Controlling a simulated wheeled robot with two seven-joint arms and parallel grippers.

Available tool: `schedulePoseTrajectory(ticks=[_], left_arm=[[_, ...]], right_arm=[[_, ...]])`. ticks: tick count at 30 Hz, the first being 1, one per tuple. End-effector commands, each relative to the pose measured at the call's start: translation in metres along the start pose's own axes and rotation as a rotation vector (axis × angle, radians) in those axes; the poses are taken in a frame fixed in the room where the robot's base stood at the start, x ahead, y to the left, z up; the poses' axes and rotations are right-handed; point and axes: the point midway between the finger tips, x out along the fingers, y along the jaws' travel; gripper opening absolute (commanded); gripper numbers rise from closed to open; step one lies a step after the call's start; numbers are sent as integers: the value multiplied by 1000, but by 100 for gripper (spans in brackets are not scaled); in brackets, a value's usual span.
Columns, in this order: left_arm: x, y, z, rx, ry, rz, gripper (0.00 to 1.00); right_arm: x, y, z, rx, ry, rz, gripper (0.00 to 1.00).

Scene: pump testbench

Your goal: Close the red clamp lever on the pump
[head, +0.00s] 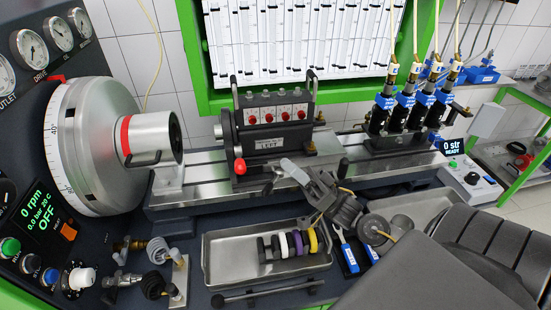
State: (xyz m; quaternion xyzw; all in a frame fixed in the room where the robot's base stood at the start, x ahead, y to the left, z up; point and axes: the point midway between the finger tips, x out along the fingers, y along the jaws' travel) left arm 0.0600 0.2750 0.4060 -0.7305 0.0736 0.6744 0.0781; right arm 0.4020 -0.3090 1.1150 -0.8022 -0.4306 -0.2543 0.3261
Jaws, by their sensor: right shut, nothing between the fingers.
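The pump (275,125) is a dark block with a row of red round parts and a label reading "LEFT". It sits on the metal bench rail. A lever with a red knob (239,166) shows at the pump's lower left front; the knob hangs low, near the rail's front. My left gripper is not in view.
A large silver drum (88,145) stands at the left. A metal tray (225,262) with several coloured rings lies in front of the rail. Blue-handled tools (348,258) lie beside it. Several injectors with hoses (410,108) stand at the right of the rail.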

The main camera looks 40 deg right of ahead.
Motion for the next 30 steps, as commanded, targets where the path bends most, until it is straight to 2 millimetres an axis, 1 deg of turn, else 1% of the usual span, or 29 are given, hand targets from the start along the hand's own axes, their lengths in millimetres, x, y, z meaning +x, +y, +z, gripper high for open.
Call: schedulePoseTrajectory(ticks=[1,9,13,14,15,21,25,30], left_arm=[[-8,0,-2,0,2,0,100],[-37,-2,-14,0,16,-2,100],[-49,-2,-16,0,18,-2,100],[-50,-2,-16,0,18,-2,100],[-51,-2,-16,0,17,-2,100],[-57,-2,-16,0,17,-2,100],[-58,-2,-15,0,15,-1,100],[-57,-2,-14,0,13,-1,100]], right_arm=[[12,-2,-4,-1,2,-3,0],[70,-2,-4,1,2,-5,0],[95,-2,-3,1,1,-5,0],[93,-1,2,5,-1,-1,0],[88,0,10,6,-2,2,0],[79,0,32,4,-2,0,0],[77,0,38,3,-1,-1,0],[76,0,39,3,-1,-2,0]])
